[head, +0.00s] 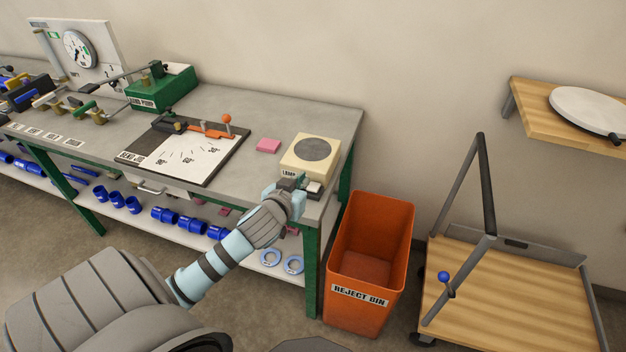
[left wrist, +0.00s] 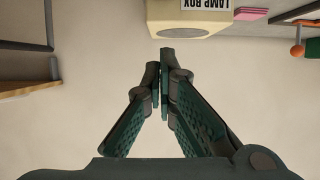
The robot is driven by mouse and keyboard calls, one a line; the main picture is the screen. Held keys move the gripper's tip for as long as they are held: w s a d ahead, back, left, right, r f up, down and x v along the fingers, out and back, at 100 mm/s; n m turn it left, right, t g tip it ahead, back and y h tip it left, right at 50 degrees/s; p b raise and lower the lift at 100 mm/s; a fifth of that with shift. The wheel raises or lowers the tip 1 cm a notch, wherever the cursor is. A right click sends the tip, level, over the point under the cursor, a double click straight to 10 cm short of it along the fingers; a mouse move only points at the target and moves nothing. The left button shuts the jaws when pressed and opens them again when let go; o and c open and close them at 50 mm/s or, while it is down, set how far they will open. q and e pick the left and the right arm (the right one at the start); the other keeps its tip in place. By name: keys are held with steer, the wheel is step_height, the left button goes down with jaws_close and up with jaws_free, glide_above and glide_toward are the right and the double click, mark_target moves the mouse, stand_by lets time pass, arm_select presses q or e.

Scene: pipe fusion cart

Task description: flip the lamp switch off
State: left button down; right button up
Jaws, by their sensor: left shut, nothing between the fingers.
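The lamp box (head: 291,161) is a cream box with a dark round disc on top, at the right end of the grey workbench. In the left wrist view the lamp box (left wrist: 190,22) is at the top edge, its label upside down. My left gripper (head: 291,182) is in front of the box's near side; its shut, empty fingertips (left wrist: 166,55) show close to the box. Whether they touch it I cannot tell. A small light and dark part (head: 315,188) shows just right of the gripper; I cannot tell whether it is the lamp switch. My right gripper is out of view.
A pink block (head: 268,146) and a bend jig board (head: 190,158) lie left of the box on the bench (head: 235,105). An orange reject bin (head: 374,225) stands on the floor to the right, beside a wooden cart (head: 510,290).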

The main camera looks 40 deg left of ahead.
arm_select(q)
steer(key=b, duration=0.2)
glide_above(314, 189)
step_height(314, 189, down, 4)
steer(key=shift+f, duration=0.1)
steer(key=f, duration=0.2)
steer(key=shift+s+d+f, duration=0.15)
steer(key=shift+s+f, duration=0.1)
steer(key=shift+f, duration=0.15)
steer(key=shift+s+f, duration=0.2)
steer(key=shift+f, duration=0.25)
steer(key=shift+w+d+f, duration=0.1)
